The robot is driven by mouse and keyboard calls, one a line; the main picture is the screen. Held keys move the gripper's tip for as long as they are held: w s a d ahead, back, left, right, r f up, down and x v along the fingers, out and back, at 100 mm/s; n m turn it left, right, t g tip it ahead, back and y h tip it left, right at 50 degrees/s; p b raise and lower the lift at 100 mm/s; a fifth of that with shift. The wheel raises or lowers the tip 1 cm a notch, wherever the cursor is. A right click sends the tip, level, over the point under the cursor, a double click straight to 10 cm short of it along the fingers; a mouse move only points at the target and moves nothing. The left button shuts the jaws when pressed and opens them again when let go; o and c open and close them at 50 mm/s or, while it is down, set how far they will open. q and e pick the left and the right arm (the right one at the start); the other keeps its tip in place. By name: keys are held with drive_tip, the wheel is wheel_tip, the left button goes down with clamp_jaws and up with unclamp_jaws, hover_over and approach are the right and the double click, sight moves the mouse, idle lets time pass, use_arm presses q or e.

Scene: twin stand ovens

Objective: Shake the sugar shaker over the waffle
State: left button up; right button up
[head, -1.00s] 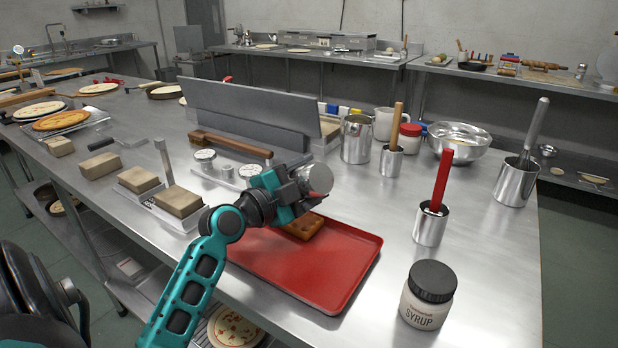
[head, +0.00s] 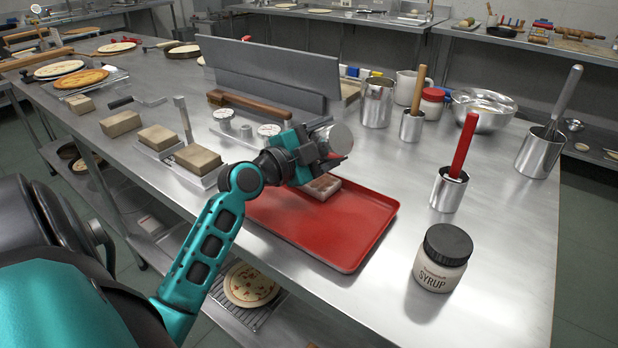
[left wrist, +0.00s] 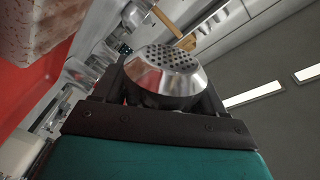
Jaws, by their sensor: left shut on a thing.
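The waffle (head: 322,187) lies on the back left part of the red tray (head: 345,230). Its top looks pale, as if dusted white; at the upper left of the left wrist view the waffle (left wrist: 35,25) shows a pale, speckled surface. My left gripper (head: 318,146) is shut on the metal sugar shaker (head: 342,138) and holds it tipped sideways above the waffle. In the left wrist view the shaker's domed lid with dark holes (left wrist: 165,60) sits between the fingers. The arm hides part of the waffle. My right gripper is not in view.
A syrup jar (head: 442,258) stands right of the tray, with a red-handled tool in a metal cup (head: 449,190) behind it. Small metal-topped jars (head: 222,117) and stone-like blocks (head: 198,160) lie to the left.

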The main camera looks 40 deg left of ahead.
sight(317, 130)
use_arm(q)
drive_tip(key=shift+w+a+r, duration=0.1)
drive_tip(key=shift+r, duration=1.6)
wheel_tip(317, 130, down, 3)
drive_tip(key=shift+f, duration=0.15)
